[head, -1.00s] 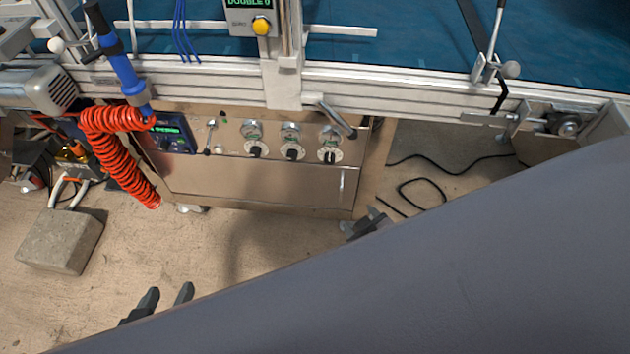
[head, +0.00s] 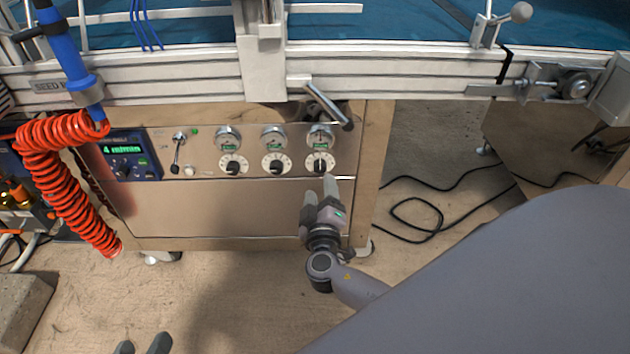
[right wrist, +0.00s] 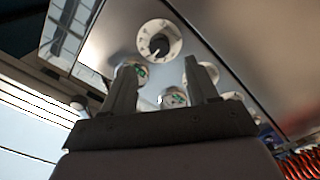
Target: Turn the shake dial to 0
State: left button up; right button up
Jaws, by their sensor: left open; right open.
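Three white dials with black knobs sit in a row on a metal control panel: left dial (head: 233,164), middle dial (head: 276,164) and right dial (head: 320,162). Their labels are too small to read, so I cannot tell which is the shake dial. My right gripper (head: 320,188) is open and empty, just below and in front of the right dial. In the right wrist view a dial (right wrist: 159,40) lies beyond the open fingertips (right wrist: 160,68), not between them. My left gripper (head: 143,346) is open at the bottom edge, mostly cut off.
Round gauges (head: 228,138) sit above the dials. A blue display box (head: 130,155) and a small lever (head: 177,150) are left of them. A slanted handle (head: 328,106) juts out above the right dial. A red coiled hose (head: 62,185) hangs at left.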

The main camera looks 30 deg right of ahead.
aim_at(319, 170)
jog(key=shift+b+x, duration=0.5)
jog(key=shift+x, duration=2.65)
jog(key=c, duration=1)
